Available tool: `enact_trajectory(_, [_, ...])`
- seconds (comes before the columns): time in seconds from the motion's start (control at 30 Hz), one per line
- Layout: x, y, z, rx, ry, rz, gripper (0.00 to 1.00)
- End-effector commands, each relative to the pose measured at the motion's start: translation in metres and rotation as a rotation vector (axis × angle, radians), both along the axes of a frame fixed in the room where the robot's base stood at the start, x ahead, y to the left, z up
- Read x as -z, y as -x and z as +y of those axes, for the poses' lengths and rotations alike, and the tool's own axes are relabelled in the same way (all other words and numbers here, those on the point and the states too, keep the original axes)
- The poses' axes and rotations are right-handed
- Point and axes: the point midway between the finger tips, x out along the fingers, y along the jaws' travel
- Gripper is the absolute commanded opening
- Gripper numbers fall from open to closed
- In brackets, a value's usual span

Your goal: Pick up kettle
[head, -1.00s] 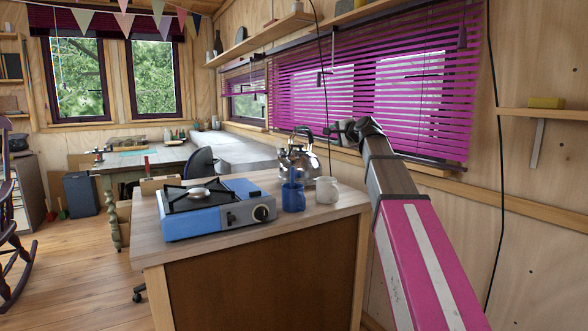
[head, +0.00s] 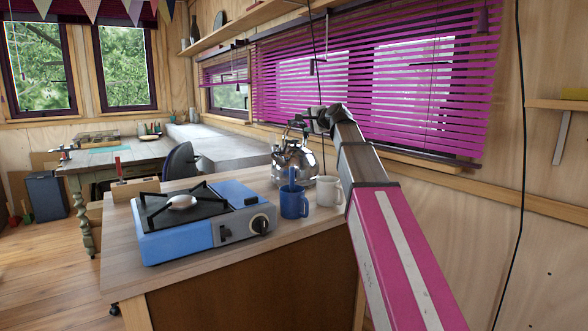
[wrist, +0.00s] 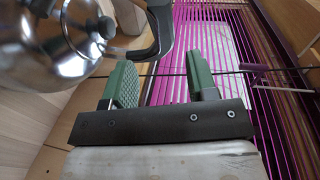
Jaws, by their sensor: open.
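The shiny metal kettle (head: 293,158) stands on the wooden counter (head: 120,238), behind the two mugs. In the wrist view the kettle (wrist: 50,45) fills the upper left, with its dark handle (wrist: 155,35) reaching down near the jaws. My gripper (head: 300,122) is beside the upper part of the kettle in the head view. In the wrist view my gripper (wrist: 165,85) is open, its two green pads apart. The handle's end lies by the left pad; I cannot tell whether it is between the pads. Nothing is gripped.
A blue mug (head: 294,203) and a white mug (head: 328,189) stand just in front of the kettle. A blue camping stove (head: 190,232) is to the left. The wall with pink blinds (head: 400,90) is close behind.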

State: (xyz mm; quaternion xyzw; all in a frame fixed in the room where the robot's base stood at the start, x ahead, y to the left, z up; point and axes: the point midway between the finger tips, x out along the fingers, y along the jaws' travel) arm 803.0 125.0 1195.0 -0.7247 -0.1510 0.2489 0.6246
Motion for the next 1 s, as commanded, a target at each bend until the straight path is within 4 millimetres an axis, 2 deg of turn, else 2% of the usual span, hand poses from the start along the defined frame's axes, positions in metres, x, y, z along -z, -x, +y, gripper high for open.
enact_trajectory(0.03, [0.001,-0.01,0.005,-0.001,0.001,0.002,0.53])
enact_trajectory(0.13, [0.003,-0.023,0.013,-0.001,0.0,0.002,0.53])
enact_trajectory(0.37, [0.006,-0.034,0.021,-0.001,0.0,0.0,0.53])
enact_trajectory(0.7, [0.01,-0.071,0.044,0.0,0.001,0.001,0.53])
enact_trajectory(0.97, [0.012,-0.073,0.046,0.0,0.0,0.0,0.53])
enact_trajectory(1.0, [0.012,-0.073,0.046,0.0,0.0,0.0,0.46])
